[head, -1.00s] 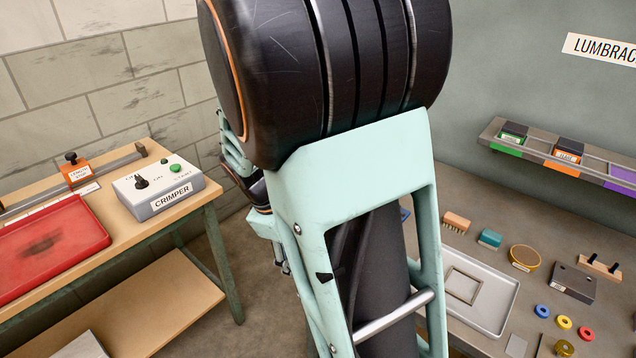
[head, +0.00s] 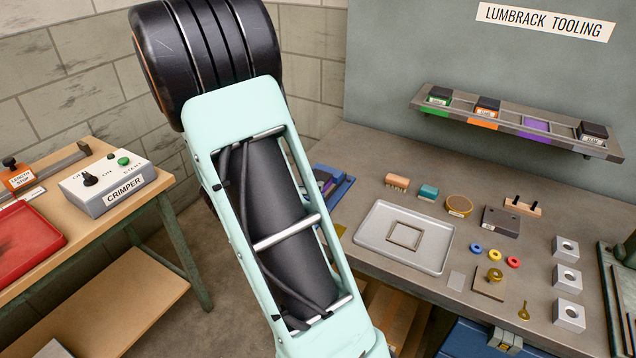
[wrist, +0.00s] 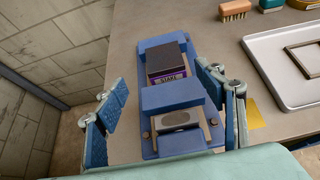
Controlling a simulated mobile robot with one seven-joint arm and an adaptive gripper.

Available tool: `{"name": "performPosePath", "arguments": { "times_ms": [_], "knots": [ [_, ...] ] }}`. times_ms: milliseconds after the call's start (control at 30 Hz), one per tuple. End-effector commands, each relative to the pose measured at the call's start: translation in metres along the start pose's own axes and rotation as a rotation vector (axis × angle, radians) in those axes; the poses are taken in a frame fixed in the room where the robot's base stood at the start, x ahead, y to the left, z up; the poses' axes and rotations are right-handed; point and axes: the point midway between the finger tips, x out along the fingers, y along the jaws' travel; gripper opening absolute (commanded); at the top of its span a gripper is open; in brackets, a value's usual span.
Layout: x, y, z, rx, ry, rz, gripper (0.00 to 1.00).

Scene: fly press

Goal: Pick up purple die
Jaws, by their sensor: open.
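The purple die (wrist: 167,60) is a dark block with a purple label band. It sits in a blue holder (wrist: 172,98) on the bench, in the upper middle of the wrist view. In the head view, the die (head: 323,177) and the blue holder (head: 340,188) show partly behind my arm. My gripper (wrist: 164,108) is open, with one blue-padded finger on each side of the holder in the wrist view. Nothing is held, and the die lies beyond the fingertips. My gripper is hidden behind my arm in the head view.
A rack (head: 515,120) on the back wall holds dies in green, orange and grey slots; its purple slot (head: 536,125) is empty. A metal tray (head: 375,220), brush (head: 397,181) and several small parts lie right of the holder. The crimper (head: 107,185) stands on the left bench.

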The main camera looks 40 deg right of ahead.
Motion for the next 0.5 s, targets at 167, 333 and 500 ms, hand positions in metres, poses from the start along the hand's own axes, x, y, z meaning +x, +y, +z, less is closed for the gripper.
{"name": "performPosePath", "arguments": {
  "times_ms": [167, 333, 500],
  "knots": [
    [0.029, -0.002, 0.0, 0.002, 0.0, -0.004, 0.64],
    [0.041, -0.002, 0.001, 0.004, 0.001, -0.003, 0.64],
    [0.064, -0.008, 0.005, 0.003, 0.0, -0.007, 0.64]
  ]
}}
